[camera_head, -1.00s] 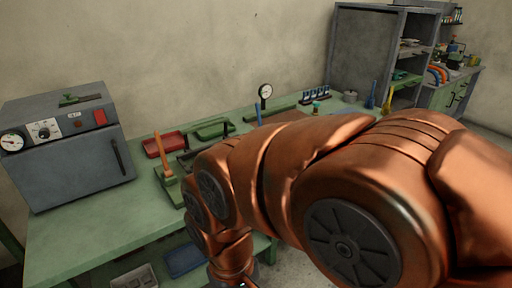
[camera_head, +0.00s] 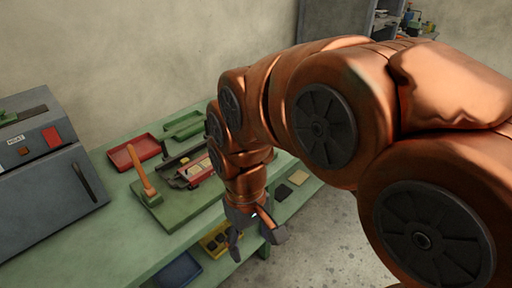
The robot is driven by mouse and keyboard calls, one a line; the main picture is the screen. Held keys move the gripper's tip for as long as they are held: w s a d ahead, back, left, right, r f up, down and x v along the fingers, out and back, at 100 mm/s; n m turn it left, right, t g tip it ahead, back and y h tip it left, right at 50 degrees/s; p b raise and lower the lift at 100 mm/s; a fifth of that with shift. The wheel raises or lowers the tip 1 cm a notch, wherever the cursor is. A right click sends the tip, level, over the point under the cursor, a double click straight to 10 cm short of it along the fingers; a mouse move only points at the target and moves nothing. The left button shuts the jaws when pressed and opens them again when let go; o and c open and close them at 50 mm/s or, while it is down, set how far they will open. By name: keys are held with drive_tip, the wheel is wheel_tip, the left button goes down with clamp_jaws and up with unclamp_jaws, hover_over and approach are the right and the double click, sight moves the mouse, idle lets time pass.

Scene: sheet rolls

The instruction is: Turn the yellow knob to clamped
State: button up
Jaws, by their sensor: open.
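A small yellow piece (camera_head: 195,169), which may be the yellow knob, shows on a dark fixture (camera_head: 178,160) on the green bench. It is too small for me to tell its shape or which way it is turned. My copper arm covers the area just right of it. My gripper (camera_head: 257,241) is open and empty, hanging down in front of the bench's front edge, to the right of and nearer than the fixture. It is apart from the yellow piece.
An upright orange handle (camera_head: 147,183) stands on a green base left of the fixture. A red tray (camera_head: 134,152) and a green tray (camera_head: 184,126) lie behind. A grey box (camera_head: 45,165) stands at left. Bins sit on the lower shelf (camera_head: 180,270). Floor at right is clear.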

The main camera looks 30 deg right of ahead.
drive_tip(key=w+d+r+n+p, duration=0.1)
drive_tip(key=w+d, duration=0.4)
drive_tip(key=w, duration=0.8)
drive_tip(key=w+d+r+p, duration=0.1)
drive_tip(key=w+d, duration=0.4)
drive_tip(key=w, duration=0.7)
drive_tip(key=shift+n+t, duration=0.6)
drive_tip(key=shift+t, duration=0.2)
drive_tip(key=w+d+f, duration=0.3)
drive_tip(key=w+d, duration=0.2)
drive_tip(key=w+d+f, duration=0.4)
drive_tip(key=w+d, duration=0.1)
drive_tip(key=d, duration=0.1)
drive_tip(key=w+d+f+p, duration=0.1)
drive_tip(key=w+d+f, duration=0.2)
drive_tip(key=w+d, duration=0.3)
drive_tip(key=shift+w+d+f, duration=0.1)
drive_tip(key=shift+d+f, duration=0.05)
drive_tip(key=shift+f, duration=0.1)
drive_tip(key=shift+d+f, duration=0.2)
drive_tip(key=shift+f+p, duration=1.55)
drive_tip(key=shift+f, duration=2.3)
drive_tip(key=c, duration=1.1)
drive_tip(key=shift+c, duration=0.2)
